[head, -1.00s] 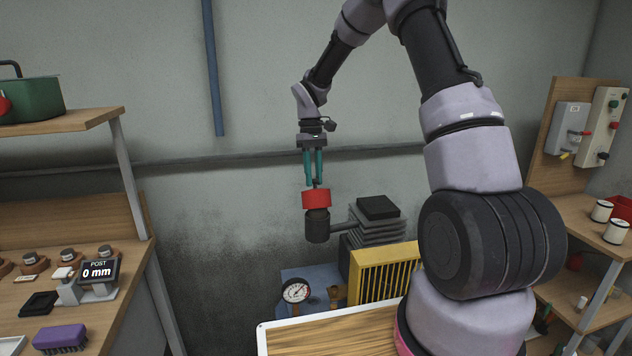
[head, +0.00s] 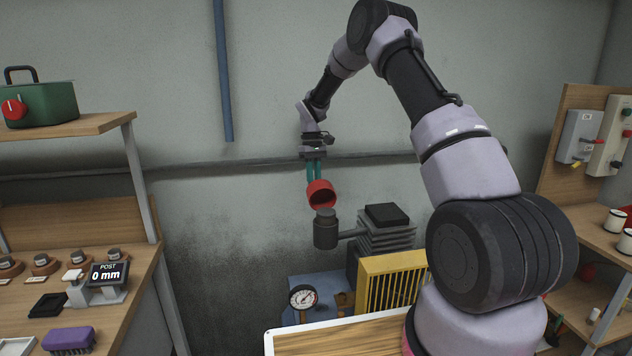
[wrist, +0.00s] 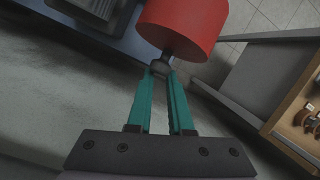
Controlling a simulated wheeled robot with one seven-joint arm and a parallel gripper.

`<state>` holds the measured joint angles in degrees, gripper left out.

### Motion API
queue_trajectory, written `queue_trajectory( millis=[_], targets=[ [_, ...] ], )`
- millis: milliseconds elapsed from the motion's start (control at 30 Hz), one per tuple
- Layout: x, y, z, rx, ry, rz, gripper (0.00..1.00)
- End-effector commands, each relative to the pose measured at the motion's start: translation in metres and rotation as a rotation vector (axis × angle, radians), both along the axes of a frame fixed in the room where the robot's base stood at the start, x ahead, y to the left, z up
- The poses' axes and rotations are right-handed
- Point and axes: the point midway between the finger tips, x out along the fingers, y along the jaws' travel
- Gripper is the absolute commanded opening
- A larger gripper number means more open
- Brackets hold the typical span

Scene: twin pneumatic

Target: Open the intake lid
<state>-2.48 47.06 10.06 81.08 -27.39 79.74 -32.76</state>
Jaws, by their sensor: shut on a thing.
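The red intake lid (head: 321,194) is tilted up above the dark intake cylinder (head: 326,232), with its hollow underside facing the head camera. Its lower edge is close to the cylinder's top; I cannot tell whether they touch. The top of the cylinder shows. My gripper (head: 315,178) comes from above and behind the lid with its teal fingers. In the wrist view my gripper (wrist: 162,72) is shut on a small dark knob (wrist: 161,64) on the red lid (wrist: 188,24).
The intake joins a dark finned block (head: 386,232) on its right. Below are a gauge (head: 303,297) and a yellow grille (head: 388,285). A shelf bench (head: 140,270) stands left. A wood-topped surface (head: 340,340) is in front. The wall (head: 240,210) left of the lid is clear.

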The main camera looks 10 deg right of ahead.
Motion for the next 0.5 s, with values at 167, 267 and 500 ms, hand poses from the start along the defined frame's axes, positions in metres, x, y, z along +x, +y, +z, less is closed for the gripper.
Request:
queue_trajectory(
  millis=[167, 267, 500],
  targets=[
    [0.009, -0.014, -0.016, -0.017, 0.003, -0.008, 0.00],
    [0.012, -0.014, -0.021, -0.016, 0.002, -0.009, 0.00],
    [0.016, -0.014, -0.031, -0.015, 0.001, -0.008, 0.00]
  ],
)
